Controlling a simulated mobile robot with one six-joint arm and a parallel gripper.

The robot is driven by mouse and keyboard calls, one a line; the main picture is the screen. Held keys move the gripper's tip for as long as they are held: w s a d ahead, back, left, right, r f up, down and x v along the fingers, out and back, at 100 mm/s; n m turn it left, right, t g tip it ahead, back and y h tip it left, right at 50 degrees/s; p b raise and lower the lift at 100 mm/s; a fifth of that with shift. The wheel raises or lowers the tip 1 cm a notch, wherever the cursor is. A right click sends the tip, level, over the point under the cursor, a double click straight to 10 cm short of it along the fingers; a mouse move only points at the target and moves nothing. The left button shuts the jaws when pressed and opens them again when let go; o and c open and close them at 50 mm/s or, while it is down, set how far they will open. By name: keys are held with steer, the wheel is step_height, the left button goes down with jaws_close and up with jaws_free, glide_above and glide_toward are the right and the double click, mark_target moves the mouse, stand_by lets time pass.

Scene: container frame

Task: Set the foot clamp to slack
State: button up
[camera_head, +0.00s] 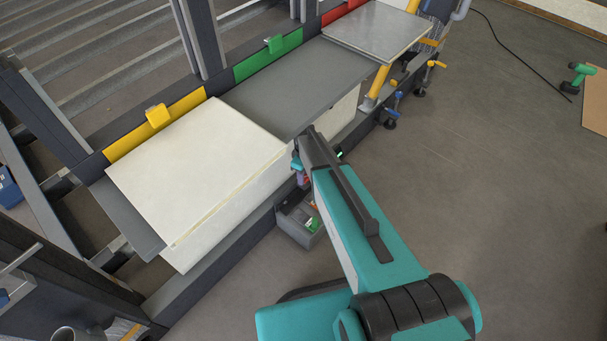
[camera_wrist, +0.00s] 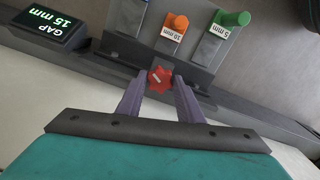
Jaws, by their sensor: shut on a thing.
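A red star-shaped knob (camera_wrist: 160,77) with a small pale mark sits at the edge of the dark frame beam in the wrist view. I take it for the foot clamp's knob, but no label on it is readable. My gripper (camera_wrist: 159,80) has its two purple-grey fingers on either side of the knob, shut on it. In the head view my gripper (camera_head: 298,168) is at the side of the frame, mostly hidden by my own teal arm. The clamp's other parts and its setting cannot be made out.
A display (camera_wrist: 52,27) reads GAP 15 mm. Just beyond the knob, a grey holder carries an orange-handled 10 mm piece (camera_wrist: 175,27) and a green-handled 5 mm piece (camera_wrist: 230,27). A white panel (camera_head: 195,165) lies beside a grey panel (camera_head: 300,85). Open floor (camera_head: 470,150) is right.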

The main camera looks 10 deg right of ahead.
steer(key=n+p, duration=0.1)
steer(key=n, duration=0.4)
steer(key=shift+s, duration=0.2)
stand_by(0.5)
steer(key=o, duration=1.1)
steer(key=shift+c, duration=0.2)
steer(key=shift+w, duration=0.1)
steer(key=shift+r, duration=0.1)
steer(key=shift+r, duration=0.5)
step_height(320, 180, up, 13)
steer(key=p, duration=0.1)
steer(key=shift+f, duration=0.2)
